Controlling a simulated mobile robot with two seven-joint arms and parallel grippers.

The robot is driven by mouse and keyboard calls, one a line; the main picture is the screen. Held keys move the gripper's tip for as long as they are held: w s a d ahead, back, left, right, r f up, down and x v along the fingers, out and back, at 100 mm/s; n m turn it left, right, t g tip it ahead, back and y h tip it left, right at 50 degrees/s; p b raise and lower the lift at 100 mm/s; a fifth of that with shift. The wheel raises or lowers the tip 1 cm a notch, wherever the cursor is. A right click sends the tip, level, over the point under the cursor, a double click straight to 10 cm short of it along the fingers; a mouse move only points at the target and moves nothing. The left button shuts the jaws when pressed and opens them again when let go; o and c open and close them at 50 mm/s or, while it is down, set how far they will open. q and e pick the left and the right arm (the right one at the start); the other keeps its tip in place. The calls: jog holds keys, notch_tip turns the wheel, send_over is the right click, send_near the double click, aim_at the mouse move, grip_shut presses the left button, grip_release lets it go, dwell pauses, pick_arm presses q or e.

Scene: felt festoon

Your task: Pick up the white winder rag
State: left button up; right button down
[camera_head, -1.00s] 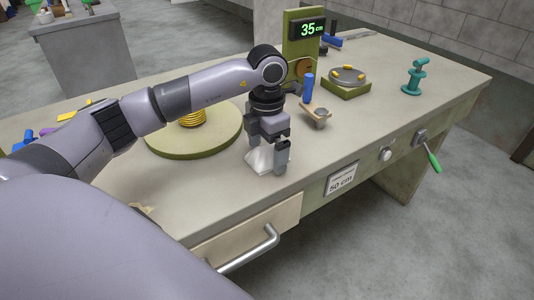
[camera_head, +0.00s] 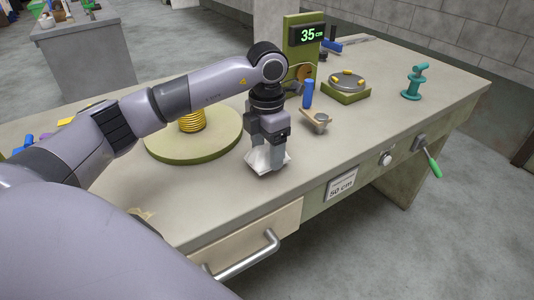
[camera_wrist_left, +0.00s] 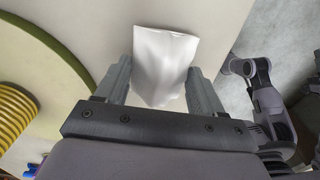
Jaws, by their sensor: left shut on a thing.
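The white winder rag (camera_head: 258,160) is a crumpled white cloth at the front part of the workbench top. It also shows in the left wrist view (camera_wrist_left: 163,62), between the two fingers. My left gripper (camera_head: 268,166) points down at the rag and is shut on it. The fingers hide part of the rag in the head view. I cannot tell whether the rag is clear of the bench top. My right gripper is not in view in the head view.
A round green-edged turntable (camera_head: 195,145) with a yellow coil (camera_head: 191,122) stands left of the gripper. A blue-handled crank (camera_head: 307,94), a green post with a 35 cm display (camera_head: 307,35) and a teal stand (camera_head: 414,82) are to the right. A drawer handle (camera_head: 245,255) juts from the front.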

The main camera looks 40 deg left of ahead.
aim_at(267, 144)
pick_arm(q)
notch_tip(267, 144, up, 18)
jog(key=p, duration=0.2)
jog(key=shift+r+p, duration=0.15)
jog(key=shift+p, duration=0.25)
jog(key=shift+o, duration=1)
jog(key=shift+c, duration=0.5)
